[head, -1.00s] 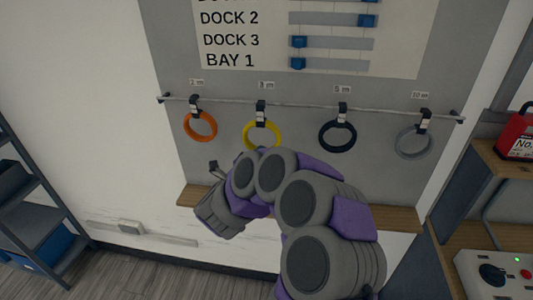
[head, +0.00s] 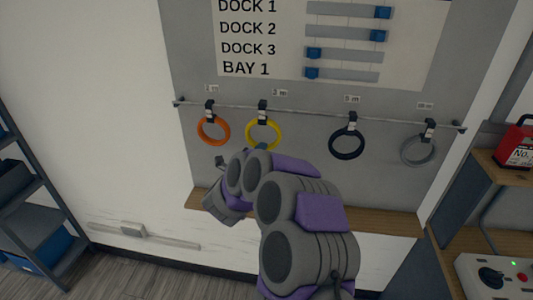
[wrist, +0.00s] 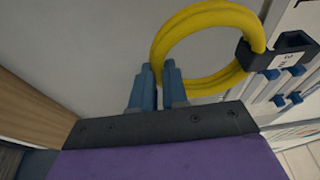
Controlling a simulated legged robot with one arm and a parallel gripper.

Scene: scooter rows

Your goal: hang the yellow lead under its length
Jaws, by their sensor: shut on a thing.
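The yellow lead (head: 263,135) is a coiled ring with a black hook, in front of the rail and a little left of the second label (head: 280,93), which seems to read 3 m. My gripper (wrist: 160,80) is shut on the ring's lower edge; in the wrist view the yellow lead (wrist: 202,15) rises between the blue fingers. Its black hook (wrist: 275,55) bears a white tag, too small to read surely. The hook's opening looks empty there, but in the head view it overlaps the rail (head: 300,114). My arm hides most of the gripper in the head view.
An orange lead (head: 213,131) hangs to the left; a dark lead (head: 347,144) and a grey lead (head: 418,150) hang to the right, each near a label. A wooden ledge (head: 380,221) runs below. A board with blue sliders (head: 345,48) is above.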

